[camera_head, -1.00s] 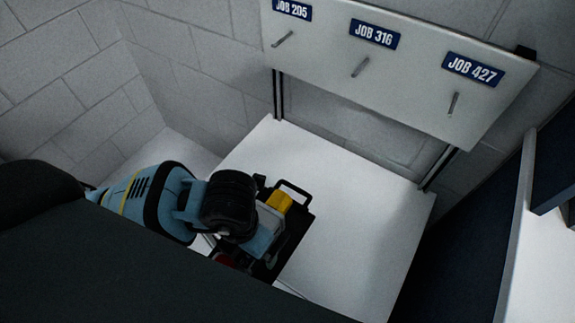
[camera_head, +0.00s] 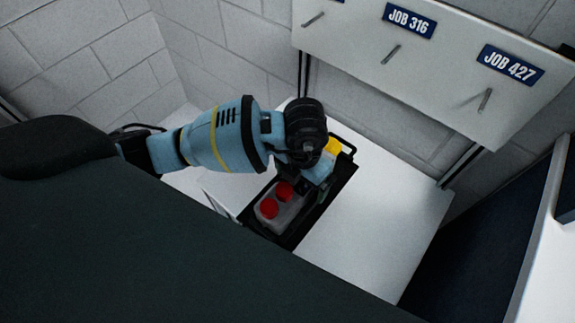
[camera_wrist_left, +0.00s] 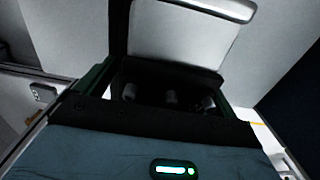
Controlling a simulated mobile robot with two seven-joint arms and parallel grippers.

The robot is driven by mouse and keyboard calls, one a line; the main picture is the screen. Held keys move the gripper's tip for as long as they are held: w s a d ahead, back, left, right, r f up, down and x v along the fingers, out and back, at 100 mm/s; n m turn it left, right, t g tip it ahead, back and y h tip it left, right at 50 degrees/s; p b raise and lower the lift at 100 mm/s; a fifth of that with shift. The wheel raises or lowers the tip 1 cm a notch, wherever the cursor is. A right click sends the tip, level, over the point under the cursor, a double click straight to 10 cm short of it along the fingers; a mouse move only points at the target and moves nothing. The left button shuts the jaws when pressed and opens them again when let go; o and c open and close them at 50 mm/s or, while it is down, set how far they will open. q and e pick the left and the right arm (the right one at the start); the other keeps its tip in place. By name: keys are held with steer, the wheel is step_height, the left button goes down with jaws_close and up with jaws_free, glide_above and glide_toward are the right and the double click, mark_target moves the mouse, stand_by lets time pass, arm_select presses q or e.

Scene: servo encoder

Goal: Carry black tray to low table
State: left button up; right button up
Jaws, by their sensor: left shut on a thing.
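The black tray (camera_head: 319,216) is in the head view, over the left part of a white tabletop (camera_head: 375,225). I cannot tell if it rests on it or hangs just above. It has a black loop handle (camera_head: 346,144) at its far end. A grey block with two red round tops (camera_head: 284,191) and a yellow piece (camera_head: 333,146) are in it. My left gripper (camera_head: 318,186) is shut on the tray; its fingertips are mostly hidden. In the left wrist view, dark shapes fill the middle beyond my blue gripper body. My right gripper is not in view.
A white board (camera_head: 430,75) with job labels and hooks hangs behind the tabletop. A grey block wall (camera_head: 90,60) is at the left and back. A dark blue panel (camera_head: 480,235) stands at the right. The right part of the tabletop is clear.

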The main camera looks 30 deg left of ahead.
arm_select(q)
steer(key=shift+w+d, duration=0.2)
steer(key=shift+w, duration=0.75)
steer(key=shift+w, duration=0.1)
steer(key=shift+w+d, duration=0.1)
steer(key=shift+w, duration=0.15)
steer(key=shift+w+f, duration=0.1)
steer(key=shift+f, duration=1.65)
steer(key=o, duration=1.3)
steer(key=shift+f, duration=0.2)
